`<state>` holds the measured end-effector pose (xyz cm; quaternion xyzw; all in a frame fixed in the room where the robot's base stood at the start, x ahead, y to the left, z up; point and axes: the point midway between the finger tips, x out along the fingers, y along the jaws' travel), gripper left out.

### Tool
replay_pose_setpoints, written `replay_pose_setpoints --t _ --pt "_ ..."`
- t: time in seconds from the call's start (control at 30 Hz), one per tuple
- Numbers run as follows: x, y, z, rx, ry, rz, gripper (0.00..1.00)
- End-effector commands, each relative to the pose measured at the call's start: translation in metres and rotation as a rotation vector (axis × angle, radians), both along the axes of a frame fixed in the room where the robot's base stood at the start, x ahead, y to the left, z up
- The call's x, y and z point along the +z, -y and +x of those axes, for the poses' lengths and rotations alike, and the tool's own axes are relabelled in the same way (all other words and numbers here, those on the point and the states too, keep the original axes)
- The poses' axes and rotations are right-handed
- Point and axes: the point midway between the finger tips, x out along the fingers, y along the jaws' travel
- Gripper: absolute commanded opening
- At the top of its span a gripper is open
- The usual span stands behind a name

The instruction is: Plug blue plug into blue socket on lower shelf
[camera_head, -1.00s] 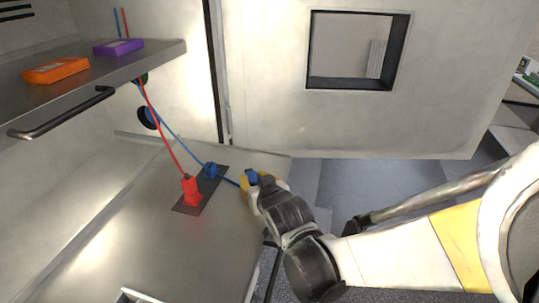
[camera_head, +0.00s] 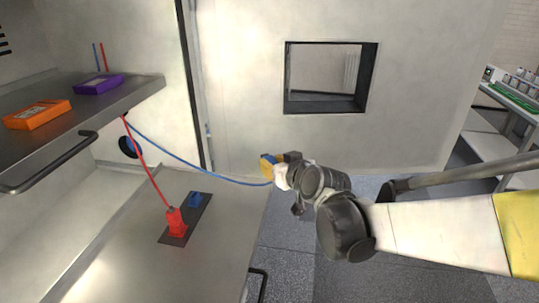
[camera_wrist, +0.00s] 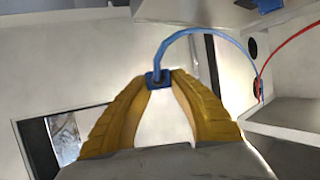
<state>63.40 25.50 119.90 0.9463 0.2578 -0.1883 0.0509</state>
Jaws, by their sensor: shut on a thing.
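My gripper (camera_head: 268,165) is shut on the blue plug (camera_wrist: 157,80), held between the yellow fingertips in the wrist view. In the head view the plug is mostly hidden by the fingers. A blue cable (camera_head: 205,172) runs from it in a shallow curve back to the cabinet wall. The blue socket (camera_head: 195,200) sits on a dark plate (camera_head: 188,223) on the lower shelf (camera_head: 130,254). My gripper is up and to the right of the socket, clearly apart from it, near the shelf's right edge.
A red plug (camera_head: 174,222) with a red cable (camera_head: 145,170) stands on the same plate beside the blue socket. The upper shelf (camera_head: 90,116) carries an orange device (camera_head: 37,114) and a purple device (camera_head: 98,84). An open door (camera_head: 415,105) with a window stands behind my gripper.

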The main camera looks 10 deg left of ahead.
Motion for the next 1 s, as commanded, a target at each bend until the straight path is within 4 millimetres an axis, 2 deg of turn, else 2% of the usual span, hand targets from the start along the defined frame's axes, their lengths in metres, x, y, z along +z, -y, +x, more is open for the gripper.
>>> replay_pose_setpoints --t 0.37,0.53,0.77,0.87,1.0 --pt "0.002 0.002 0.002 0.000 -0.001 -0.001 0.00" --pt "0.005 -0.008 0.004 -0.010 -0.026 -0.019 0.00" --pt "0.012 -0.048 0.008 -0.111 -0.160 -0.090 0.00" --pt "0.015 -0.070 0.009 -0.222 -0.270 -0.129 0.00" --pt "0.018 -0.103 0.009 -0.491 -0.496 -0.154 0.00"
